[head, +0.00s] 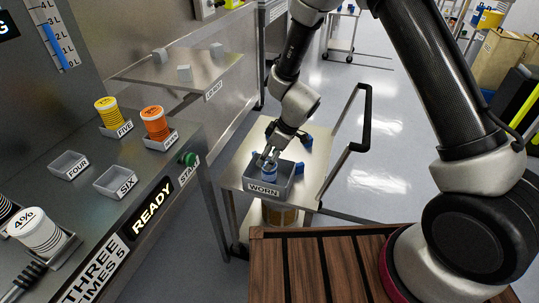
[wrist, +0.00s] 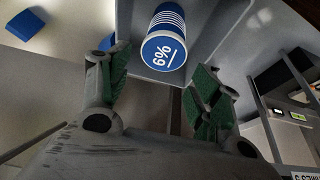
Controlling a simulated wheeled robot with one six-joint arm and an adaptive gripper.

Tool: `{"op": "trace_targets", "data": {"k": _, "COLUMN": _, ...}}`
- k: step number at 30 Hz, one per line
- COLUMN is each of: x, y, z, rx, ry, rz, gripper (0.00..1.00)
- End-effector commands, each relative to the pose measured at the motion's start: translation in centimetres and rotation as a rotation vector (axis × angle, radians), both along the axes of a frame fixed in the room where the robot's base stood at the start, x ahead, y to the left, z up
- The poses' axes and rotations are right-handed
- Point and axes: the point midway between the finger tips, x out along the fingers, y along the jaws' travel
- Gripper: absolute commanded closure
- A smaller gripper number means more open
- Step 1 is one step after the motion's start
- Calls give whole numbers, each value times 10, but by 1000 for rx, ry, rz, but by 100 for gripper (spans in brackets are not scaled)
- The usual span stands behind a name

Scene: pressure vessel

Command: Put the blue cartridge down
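The blue cartridge (wrist: 164,40), with a white "6%" label and pale ridged bands, is inside the grey WORN bin (head: 284,187). In the head view the cartridge (head: 269,173) shows partly, below my gripper (head: 268,158). In the wrist view my gripper (wrist: 160,95) has its two green-padded fingers spread, with the cartridge beyond the tips and clear space beside it. The fingers do not appear to touch it. Whether its far end rests on the bin floor is hidden.
The bin stands on a metal cart (head: 232,168) with a black handle (head: 367,115). Blue pieces (head: 307,140) lie behind the bin. At left, a bench holds a yellow cartridge (head: 107,111), an orange cartridge (head: 155,123) and empty trays FOUR (head: 69,164) and SIX (head: 115,181).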

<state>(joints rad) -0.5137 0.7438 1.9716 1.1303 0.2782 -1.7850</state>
Motion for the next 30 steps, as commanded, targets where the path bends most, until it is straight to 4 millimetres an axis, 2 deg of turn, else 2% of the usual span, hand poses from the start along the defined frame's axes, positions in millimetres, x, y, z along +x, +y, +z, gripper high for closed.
{"op": "trace_targets", "data": {"k": 8, "x": 0, "y": 0, "z": 1, "rx": 0, "ry": 0, "rz": 0, "gripper": 34}}
{"op": "trace_targets", "data": {"k": 11, "x": 0, "y": 1, "z": 7, "rx": 1, "ry": -2, "rz": 1, "gripper": 34}}
{"op": "trace_targets", "data": {"k": 14, "x": 0, "y": -2, "z": 22, "rx": 2, "ry": -3, "rz": 1, "gripper": 34}}
{"op": "trace_targets", "data": {"k": 24, "x": -11, "y": -31, "z": 94, "rx": 3, "ry": -4, "rz": 0, "gripper": 34}}
{"op": "trace_targets", "data": {"k": 30, "x": -15, "y": -41, "z": 118, "rx": 0, "ry": -2, "rz": 1, "gripper": 34}}
